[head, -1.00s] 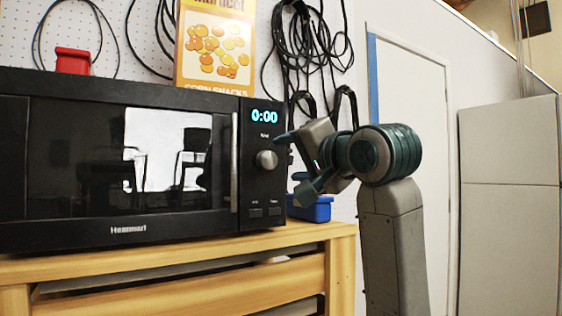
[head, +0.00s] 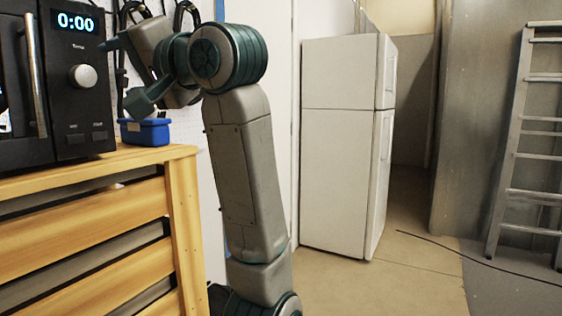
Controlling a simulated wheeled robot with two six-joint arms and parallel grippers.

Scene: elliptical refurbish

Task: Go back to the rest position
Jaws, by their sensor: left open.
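My left gripper (head: 120,73) is at the upper left of the head view, at the end of my raised grey and teal arm. Its two fingers are spread apart and point left toward the microwave's front, with nothing seen between them. The black microwave (head: 62,106) is cut off by the left edge; its display reads 0:00. The gripper looks close to the microwave's control side, but I cannot tell the exact gap. My right gripper is not in view.
The microwave stands on a slatted wooden bench (head: 90,240). A white fridge (head: 340,150) stands beyond my arm. A ladder (head: 510,150) leans at the right. Open floor (head: 390,290) lies between.

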